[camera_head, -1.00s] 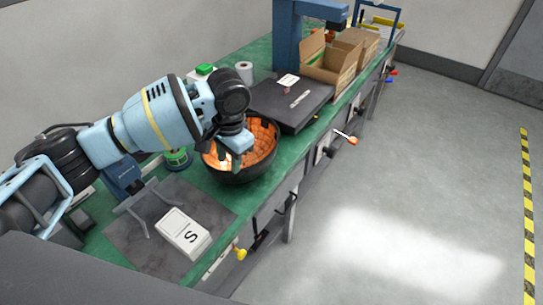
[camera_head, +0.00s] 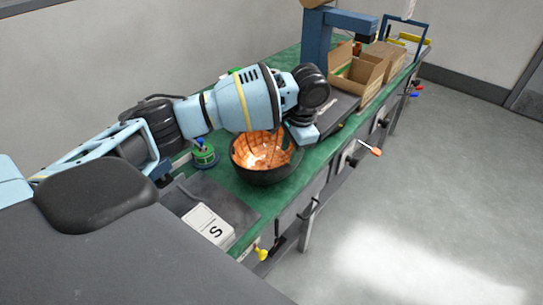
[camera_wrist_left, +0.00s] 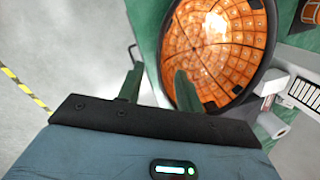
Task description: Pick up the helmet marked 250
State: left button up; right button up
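A helmet (camera_head: 262,176) lies upside down on the green bench, its black shell below and its orange padded inside facing up. It also shows in the left wrist view (camera_wrist_left: 222,45). No 250 mark is readable. My left gripper (camera_head: 300,147) is at the helmet's right rim in the head view, its tips partly hidden. In the left wrist view the left gripper (camera_wrist_left: 157,82) is open, its two fingers apart. One finger overlaps the helmet's inside edge and the other is outside the rim; contact cannot be told. My right gripper is not in view.
A green spool (camera_head: 204,155) stands behind. Open cardboard boxes (camera_head: 358,75) and a blue stand (camera_head: 316,42) are farther back. Tool handles stick out from the bench front. The floor at right is clear.

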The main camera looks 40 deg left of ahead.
aim_at(284, 174)
pick_arm(q)
jog(key=shift+s+a+f, duration=0.1)
jog(key=shift+a+f, duration=0.15)
jog(key=shift+f, duration=0.85)
jog(key=shift+s+a+f, duration=0.1)
jog(key=shift+a+f, duration=0.1)
jog(key=shift+f, duration=0.95)
jog(key=shift+a+f, duration=0.25)
jog(key=shift+f, duration=0.85)
jog(key=shift+c, duration=0.4)
grip_shut()
